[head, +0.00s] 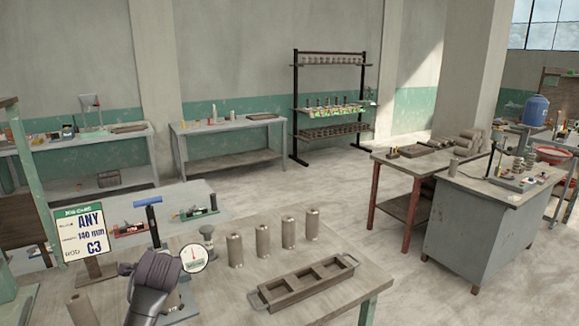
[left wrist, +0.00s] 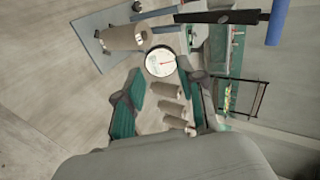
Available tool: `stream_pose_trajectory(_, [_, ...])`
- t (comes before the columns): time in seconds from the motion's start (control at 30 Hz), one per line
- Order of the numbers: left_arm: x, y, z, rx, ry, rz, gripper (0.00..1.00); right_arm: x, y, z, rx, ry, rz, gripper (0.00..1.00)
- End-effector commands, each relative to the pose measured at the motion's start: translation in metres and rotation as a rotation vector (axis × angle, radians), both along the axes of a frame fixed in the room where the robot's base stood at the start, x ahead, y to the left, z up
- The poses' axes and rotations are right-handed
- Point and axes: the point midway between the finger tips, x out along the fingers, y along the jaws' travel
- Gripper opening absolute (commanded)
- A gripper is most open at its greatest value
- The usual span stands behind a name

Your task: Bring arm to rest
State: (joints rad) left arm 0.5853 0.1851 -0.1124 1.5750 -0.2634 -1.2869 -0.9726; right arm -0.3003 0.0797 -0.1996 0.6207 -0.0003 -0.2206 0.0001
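My left arm comes in at the lower left of the head view, over the near table (head: 350,293); its gripper faces away there. In the left wrist view my left gripper (left wrist: 160,76) is open, its two green-padded fingers apart with nothing held between them. Beyond the fingers are a round white dial gauge (left wrist: 160,62) and several clay cylinders (left wrist: 165,89). In the head view the dial gauge (head: 193,258) is beside the arm, and a row of upright clay cylinders (head: 270,238) is to its right. My right gripper is in neither view.
A compartment tray (head: 340,265) lies right of the arm, its sections appearing empty. A blue-handled stand (head: 148,203) and a sign (head: 83,228) are behind the arm. Another clay cylinder (head: 82,310) is at the lower left. Open floor (head: 300,185) lies beyond the table.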

Motion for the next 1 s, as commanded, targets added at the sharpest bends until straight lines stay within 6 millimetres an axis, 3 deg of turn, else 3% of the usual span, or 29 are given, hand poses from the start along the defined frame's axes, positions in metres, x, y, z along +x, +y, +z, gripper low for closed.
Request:
stream_pose_trajectory(0.03, [-0.027, -0.012, -0.035, -0.072, 0.024, 0.019, 0.39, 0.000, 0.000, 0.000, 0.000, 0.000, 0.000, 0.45])
stream_pose_trajectory(0.1, [-0.064, -0.027, -0.071, -0.175, 0.049, 0.055, 0.39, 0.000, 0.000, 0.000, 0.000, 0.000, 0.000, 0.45])
stream_pose_trajectory(0.2, [-0.123, -0.048, -0.116, -0.322, 0.093, 0.122, 0.39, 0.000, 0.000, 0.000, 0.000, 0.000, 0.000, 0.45])
stream_pose_trajectory(0.33, [-0.207, -0.073, -0.158, -0.507, 0.161, 0.232, 0.39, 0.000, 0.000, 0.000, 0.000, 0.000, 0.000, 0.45])
stream_pose_trajectory(0.4, [-0.245, -0.084, -0.170, -0.588, 0.192, 0.290, 0.39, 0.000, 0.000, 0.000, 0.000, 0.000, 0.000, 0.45])
stream_pose_trajectory(0.6, [-0.322, -0.103, -0.184, -0.735, 0.260, 0.424, 0.39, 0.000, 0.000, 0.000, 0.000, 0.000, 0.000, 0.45])
stream_pose_trajectory(1.0, [-0.425, -0.126, -0.178, -0.910, 0.359, 0.635, 0.39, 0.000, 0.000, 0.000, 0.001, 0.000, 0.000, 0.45])
